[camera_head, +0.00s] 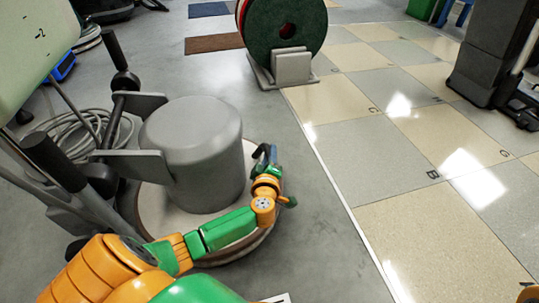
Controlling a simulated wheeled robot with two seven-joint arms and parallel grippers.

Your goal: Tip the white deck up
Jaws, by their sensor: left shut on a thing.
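The white deck (160,222) is the round, pale base of a floor machine and lies low over the grey floor. A grey motor housing (200,150) stands on it and hides much of its top. My orange and green left arm reaches across the front of the deck. My left gripper (266,156) is at the deck's right edge, beside the housing, and is shut on the deck's rim; the grip itself is small and partly hidden by my wrist. My right gripper is not in view.
The machine's handle frame with black grips (45,152) rises at left, near a coiled grey cable (78,135). A rack of large round pads (285,35) stands behind. A dark machine (490,60) stands at upper right. The tiled floor (420,180) at right is clear.

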